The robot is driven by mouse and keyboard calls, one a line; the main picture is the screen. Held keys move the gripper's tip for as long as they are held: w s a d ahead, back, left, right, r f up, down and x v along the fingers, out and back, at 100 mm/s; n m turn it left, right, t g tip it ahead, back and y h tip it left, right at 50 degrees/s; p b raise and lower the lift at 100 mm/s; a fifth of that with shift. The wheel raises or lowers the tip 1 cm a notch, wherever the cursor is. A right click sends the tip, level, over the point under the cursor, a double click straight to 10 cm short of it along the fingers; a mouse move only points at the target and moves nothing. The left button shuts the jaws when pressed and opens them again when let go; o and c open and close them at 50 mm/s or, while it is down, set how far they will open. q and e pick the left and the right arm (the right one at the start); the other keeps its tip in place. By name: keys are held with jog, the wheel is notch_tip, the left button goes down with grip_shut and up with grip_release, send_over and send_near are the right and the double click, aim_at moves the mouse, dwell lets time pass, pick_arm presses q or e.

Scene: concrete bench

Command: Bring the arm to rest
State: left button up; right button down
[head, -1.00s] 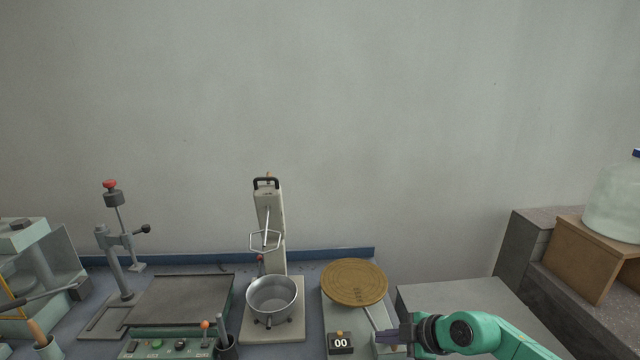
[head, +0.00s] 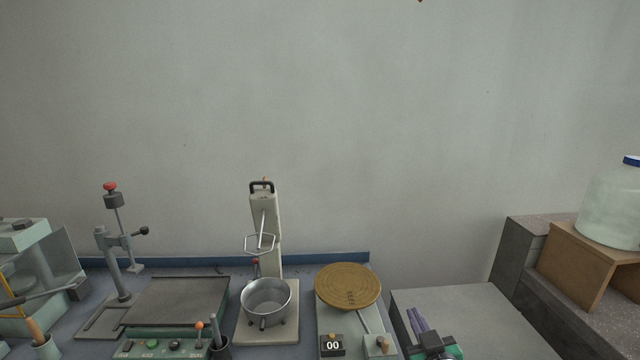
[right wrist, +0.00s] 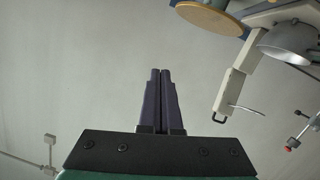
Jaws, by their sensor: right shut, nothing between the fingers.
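My right gripper (head: 418,323) shows low in the head view, in front of the grey block right of the bench. Its purple fingers are together and empty, and they also show side by side in the right wrist view (right wrist: 160,72). The gripper is apart from the round brown disc (head: 348,287) on its stand to the left. My left gripper is in neither view.
On the bench stand a mixer with a metal bowl (head: 266,299), a dark plate press (head: 178,302) and a counter box reading 00 (head: 332,345). A large jar (head: 612,205) stands on a wooden stand (head: 580,262) at the right. The wall behind is bare.

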jog(key=s+d+f+m+g+h, duration=0.1)
jog(key=s+d+f+g, duration=0.1)
jog(key=s+f+g, duration=0.3)
jog(key=s+d+f+m+g, duration=0.1)
jog(key=s+d+f+g, duration=0.15)
jog(key=s+f, duration=0.4)
jog(key=s+f+n+g+y, duration=0.15)
jog(key=s+f+g, duration=0.4)
jog(key=s, duration=0.55)
jog(key=s+f, duration=0.3)
jog(key=f, duration=2.2)
jog(key=s+d+f+g, duration=0.1)
jog(key=s+d+f, duration=0.1)
jog(key=s+f, duration=1.1)
jog(key=s, duration=0.2)
jog(key=shift+s+g, duration=0.3)
jog(key=shift+g, duration=0.1)
